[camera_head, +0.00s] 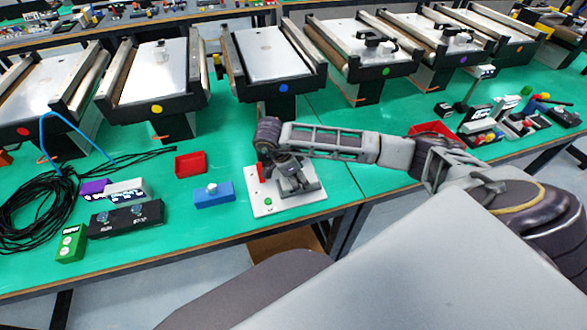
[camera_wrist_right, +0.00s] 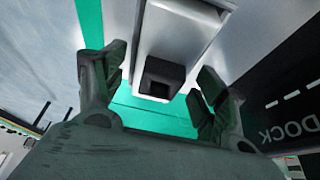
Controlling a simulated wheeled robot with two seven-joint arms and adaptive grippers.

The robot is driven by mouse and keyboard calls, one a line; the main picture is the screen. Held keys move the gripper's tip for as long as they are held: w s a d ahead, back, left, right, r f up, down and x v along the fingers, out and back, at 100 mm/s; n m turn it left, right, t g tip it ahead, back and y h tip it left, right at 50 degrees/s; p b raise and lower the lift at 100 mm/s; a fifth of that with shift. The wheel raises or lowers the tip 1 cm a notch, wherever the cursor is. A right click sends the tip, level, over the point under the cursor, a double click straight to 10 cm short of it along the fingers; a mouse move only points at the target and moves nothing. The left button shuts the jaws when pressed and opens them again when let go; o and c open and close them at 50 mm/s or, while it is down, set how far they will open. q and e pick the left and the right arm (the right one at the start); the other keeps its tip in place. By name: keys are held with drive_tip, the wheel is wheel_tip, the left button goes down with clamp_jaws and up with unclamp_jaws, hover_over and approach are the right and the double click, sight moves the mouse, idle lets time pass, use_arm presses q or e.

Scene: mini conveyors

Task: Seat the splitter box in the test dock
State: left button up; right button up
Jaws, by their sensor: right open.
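My left gripper is out of view.
A blue box (camera_head: 214,195) with a white knob and a red tray (camera_head: 190,164) are left of the plate. A black button box (camera_head: 126,219), green box (camera_head: 71,244) and coiled black cable (camera_head: 35,205) lie farther left. Several mini conveyors (camera_head: 265,55) line the back.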

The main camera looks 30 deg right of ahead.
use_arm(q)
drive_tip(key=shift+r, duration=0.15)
use_arm(e)
drive_tip(key=shift+r, duration=0.1)
drive_tip(key=v, duration=0.5)
drive_tip(key=shift+w, duration=0.1)
drive_tip(key=shift+v, duration=0.85)
drive_tip(key=shift+p+v, duration=0.5)
drive_tip(key=shift+v, duration=0.6)
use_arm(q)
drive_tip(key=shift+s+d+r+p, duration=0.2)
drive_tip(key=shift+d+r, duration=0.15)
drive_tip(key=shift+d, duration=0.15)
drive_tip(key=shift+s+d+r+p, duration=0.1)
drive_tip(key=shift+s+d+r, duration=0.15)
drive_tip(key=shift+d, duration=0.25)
use_arm(e)
drive_tip(key=v, duration=0.3)
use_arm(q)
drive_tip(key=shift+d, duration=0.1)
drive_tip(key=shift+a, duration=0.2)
